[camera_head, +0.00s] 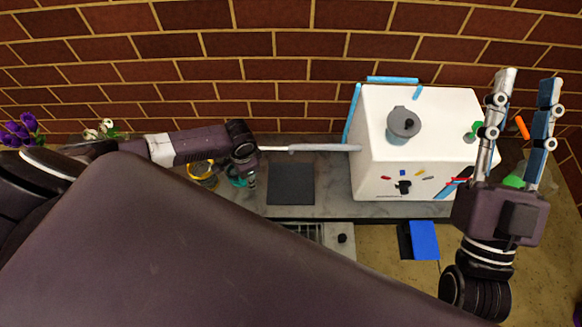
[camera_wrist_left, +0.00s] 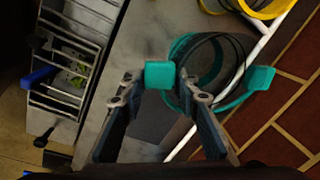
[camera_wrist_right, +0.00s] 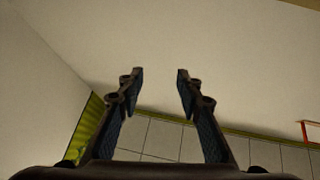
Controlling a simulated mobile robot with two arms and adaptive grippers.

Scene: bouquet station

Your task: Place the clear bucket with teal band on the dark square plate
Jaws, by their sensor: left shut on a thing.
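The clear bucket with teal band (camera_head: 237,180) is on the counter left of the dark square plate (camera_head: 291,184), mostly hidden by my left arm in the head view. In the left wrist view the teal rim (camera_wrist_left: 220,99) with its two tabs shows. My left gripper (camera_wrist_left: 160,78) is shut on the near teal tab (camera_wrist_left: 160,74). The plate shows dark between the fingers there (camera_wrist_left: 152,125) and looks empty in the head view. I cannot tell whether the bucket touches the counter. My right gripper (camera_head: 528,82) is raised at the right, open and empty.
A bucket with a yellow band (camera_head: 202,172) stands left of the teal one. A white box (camera_head: 420,140) with a grey lidded container (camera_head: 403,123) on top stands right of the plate. A wire rack (camera_wrist_left: 66,70) is below the counter edge. A brick wall (camera_head: 300,60) rises behind.

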